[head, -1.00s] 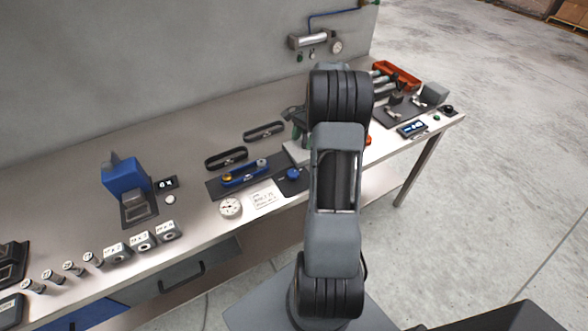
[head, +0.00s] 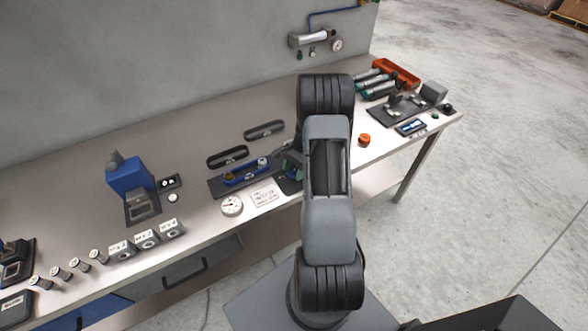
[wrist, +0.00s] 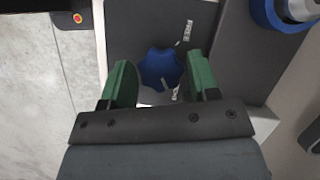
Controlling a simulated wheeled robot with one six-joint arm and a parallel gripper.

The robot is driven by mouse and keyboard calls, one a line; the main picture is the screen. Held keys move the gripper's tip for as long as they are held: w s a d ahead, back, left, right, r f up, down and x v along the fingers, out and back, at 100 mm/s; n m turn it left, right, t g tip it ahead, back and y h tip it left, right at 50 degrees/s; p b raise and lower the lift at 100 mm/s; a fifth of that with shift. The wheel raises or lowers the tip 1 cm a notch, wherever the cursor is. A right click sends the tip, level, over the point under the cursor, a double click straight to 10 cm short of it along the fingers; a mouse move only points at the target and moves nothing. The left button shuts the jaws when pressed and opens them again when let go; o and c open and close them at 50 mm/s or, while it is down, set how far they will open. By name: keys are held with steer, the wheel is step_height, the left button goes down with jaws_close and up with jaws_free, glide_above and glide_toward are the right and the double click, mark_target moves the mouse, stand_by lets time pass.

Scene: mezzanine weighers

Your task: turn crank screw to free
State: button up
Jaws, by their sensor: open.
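In the wrist view a blue lobed knob (wrist: 160,68), the crank screw's, sits on a dark grey plate (wrist: 128,25). A label reading "FREE" (wrist: 188,31) stands at its upper right, and a second label (wrist: 174,95), too small to read, lies below it. A pale pointer mark shows on the knob. My gripper (wrist: 159,78) is open, its green fingers on the left and right of the knob with gaps between. In the head view my arm hides the knob; a bit of the green gripper (head: 292,168) shows left of the arm.
A blue fixture (head: 245,173) with round parts lies just left of my gripper. A dial gauge (head: 232,206) and a white card (head: 264,197) lie at the table's front edge. An orange knob (head: 364,140) stands right of my arm. Black belt loops (head: 264,130) lie behind.

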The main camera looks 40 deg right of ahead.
steer(key=shift+c, duration=0.2)
steer(key=c, duration=0.6)
steer(key=shift+n, duration=0.4)
steer(key=n+g+b, duration=0.1)
steer(key=n, duration=0.1)
steer(key=n+h+b, duration=0.1)
steer(key=n, duration=0.1)
steer(key=shift+w+f+n+g+b, duration=0.1)
steer(key=shift+n+g+b, duration=0.3)
steer(key=n+h, duration=0.1)
steer(key=n, duration=0.1)
steer(key=n+g+b, duration=0.1)
steer(key=n, duration=0.2)
steer(key=shift+a+h+b, duration=0.1)
steer(key=shift+h+b, duration=0.2)
steer(key=shift+h, duration=0.1)
steer(key=n+h, duration=0.1)
steer(key=n, duration=0.2)
steer(key=n+h+b, duration=0.1)
steer(key=n, duration=0.3)
steer(key=shift+a+g, duration=0.1)
steer(key=shift+g, duration=0.3)
steer(key=n+h, duration=0.1)
steer(key=n, duration=0.2)
steer(key=n+t+h, duration=0.1)
steer(key=n, duration=0.2)
steer(key=shift+h, duration=0.3)
steer(key=shift+n, duration=0.3)
